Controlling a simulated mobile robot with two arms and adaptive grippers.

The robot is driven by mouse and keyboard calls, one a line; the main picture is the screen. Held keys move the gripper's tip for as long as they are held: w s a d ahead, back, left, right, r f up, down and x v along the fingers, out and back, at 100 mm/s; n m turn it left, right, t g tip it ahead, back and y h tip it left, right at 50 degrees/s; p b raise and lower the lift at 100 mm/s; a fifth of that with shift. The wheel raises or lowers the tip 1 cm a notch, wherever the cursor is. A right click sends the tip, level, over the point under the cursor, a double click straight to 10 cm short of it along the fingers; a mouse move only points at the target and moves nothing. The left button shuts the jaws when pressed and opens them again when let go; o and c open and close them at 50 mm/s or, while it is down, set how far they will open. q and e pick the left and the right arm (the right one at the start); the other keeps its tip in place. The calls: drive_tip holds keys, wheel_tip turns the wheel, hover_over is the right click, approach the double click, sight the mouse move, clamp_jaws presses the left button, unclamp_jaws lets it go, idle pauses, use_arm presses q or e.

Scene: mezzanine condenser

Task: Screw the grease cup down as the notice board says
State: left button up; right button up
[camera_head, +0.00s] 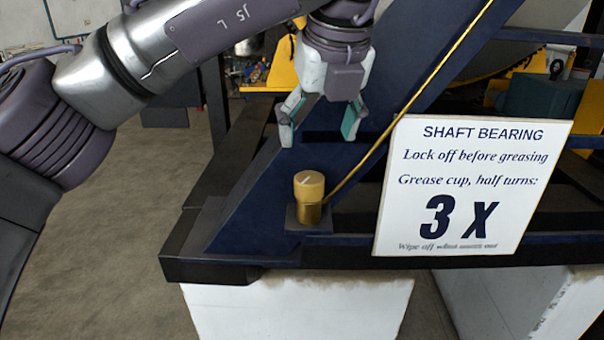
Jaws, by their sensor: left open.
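The grease cup (309,186) is a small brass-coloured cylinder with a paler cap that carries a light line on its top. It stands upright on a small plate on the dark blue frame, with a thin brass pipe (368,155) running up to the right from it. The notice board (474,187) reads "SHAFT BEARING", "Lock off before greasing", "Grease cup, half turns: 3 X"; its lowest line is partly unreadable. My left gripper (318,136) is open and empty, pointing down above the cup and apart from it. My right gripper is not in view.
The dark frame (215,268) rests on white blocks (300,305). A slanted blue beam rises behind the cup. The board stands close on the cup's right. The floor (120,250) at the left is clear.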

sight(309, 177)
use_arm(q)
drive_tip(key=p+x, duration=0.3)
drive_tip(key=x, duration=0.6)
drive_tip(key=shift+w+a+f+p, duration=0.1)
drive_tip(key=shift+w+f+p, duration=0.15)
drive_tip(key=shift+f+p, duration=0.05)
drive_tip(key=shift+w+f, duration=0.15)
drive_tip(key=shift+f, duration=0.5)
